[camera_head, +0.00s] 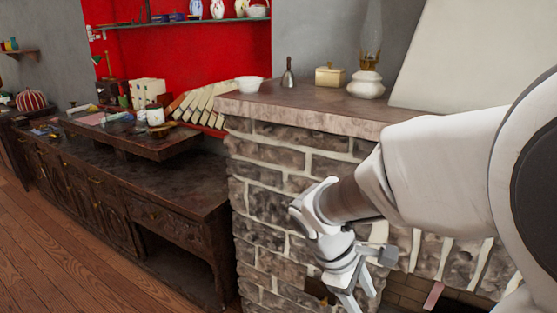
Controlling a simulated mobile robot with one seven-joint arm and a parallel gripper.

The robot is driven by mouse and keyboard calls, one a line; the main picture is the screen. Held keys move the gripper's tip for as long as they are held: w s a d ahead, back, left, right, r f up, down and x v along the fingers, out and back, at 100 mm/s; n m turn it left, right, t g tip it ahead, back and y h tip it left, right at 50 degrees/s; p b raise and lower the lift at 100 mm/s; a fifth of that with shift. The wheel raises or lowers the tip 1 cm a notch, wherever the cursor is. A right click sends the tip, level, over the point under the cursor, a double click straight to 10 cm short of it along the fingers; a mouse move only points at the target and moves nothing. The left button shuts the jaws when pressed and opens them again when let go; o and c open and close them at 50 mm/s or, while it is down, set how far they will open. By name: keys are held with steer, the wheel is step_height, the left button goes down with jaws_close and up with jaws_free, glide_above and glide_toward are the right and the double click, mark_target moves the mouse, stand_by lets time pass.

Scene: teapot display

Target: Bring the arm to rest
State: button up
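My arm reaches in from the right edge, bent downward at the wrist, in front of the stone fireplace (265,185). My gripper (352,298) is at the bottom of the view, pointing down, below the mantel shelf and in front of the stonework. Its fingertips run to the lower picture edge, and I cannot tell whether they are open or shut. I see no object held in it.
On the mantel (310,108) stand a white bowl (250,84), a bell (288,75), a yellow box (329,76) and an oil lamp (367,83). A dark cabinet (140,205) with books and small items stands left. Wooden floor (60,255) at lower left is clear.

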steer(key=s+a+r+m+t+y, duration=0.1)
steer(key=s+r+m+t+y, duration=0.45)
steer(key=s+r+m, duration=0.5)
step_height(320, 180, up, 16)
steer(key=w+p, duration=0.1)
steer(key=p, duration=1.4)
steer(key=shift+w+a+f+m, duration=0.15)
steer(key=shift+w+a+m, duration=0.05)
steer(key=shift+w+m, duration=0.2)
